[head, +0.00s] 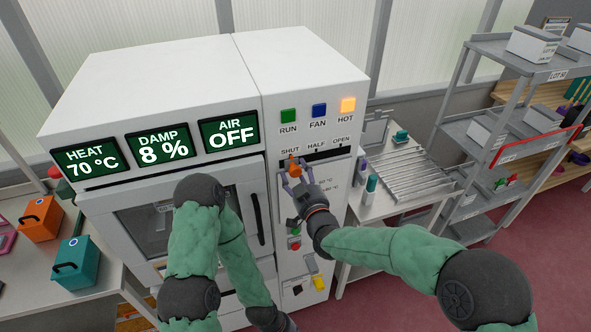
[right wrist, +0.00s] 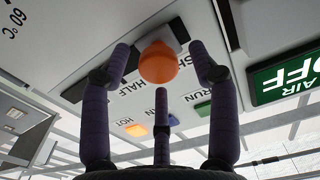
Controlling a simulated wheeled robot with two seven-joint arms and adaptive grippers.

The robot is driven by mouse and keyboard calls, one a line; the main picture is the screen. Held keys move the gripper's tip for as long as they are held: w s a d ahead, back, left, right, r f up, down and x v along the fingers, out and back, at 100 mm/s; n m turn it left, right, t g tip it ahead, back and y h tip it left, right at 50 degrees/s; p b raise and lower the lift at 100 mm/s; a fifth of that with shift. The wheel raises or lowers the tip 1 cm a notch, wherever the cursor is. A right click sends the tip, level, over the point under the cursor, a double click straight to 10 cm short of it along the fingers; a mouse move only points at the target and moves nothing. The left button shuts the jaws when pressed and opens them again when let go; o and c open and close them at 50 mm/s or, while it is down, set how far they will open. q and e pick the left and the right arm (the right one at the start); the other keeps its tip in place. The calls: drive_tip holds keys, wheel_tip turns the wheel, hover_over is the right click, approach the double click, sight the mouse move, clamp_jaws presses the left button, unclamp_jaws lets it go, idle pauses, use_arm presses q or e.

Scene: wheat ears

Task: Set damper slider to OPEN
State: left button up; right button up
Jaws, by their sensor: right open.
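The damper slider has an orange knob (head: 294,170) at the SHUT end of a dark slot (head: 326,154) on the white cabinet's (head: 300,75) front. The labels SHUT, HALF and OPEN run left to right above the slot. My right gripper (head: 289,181) is open at the knob. In the right wrist view the knob (right wrist: 158,63) lies between the spread fingertips of my right gripper (right wrist: 163,68), with gaps on both sides. A third finger is below it. The AIR display (head: 233,134) reads OFF. My left arm is low in front of the cabinet; its gripper is out of the picture.
RUN (head: 288,116), FAN (head: 319,110) and lit HOT (head: 348,105) buttons are above the slot. A cabinet door with a dark handle (head: 257,218) is to the left. A side table (head: 375,205) and grey shelves (head: 500,125) stand to the right.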

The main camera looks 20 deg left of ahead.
use_arm(q)
drive_tip(key=shift+r, duration=0.15)
use_arm(e)
drive_tip(key=shift+x, duration=0.95)
drive_tip(key=shift+c, duration=0.3)
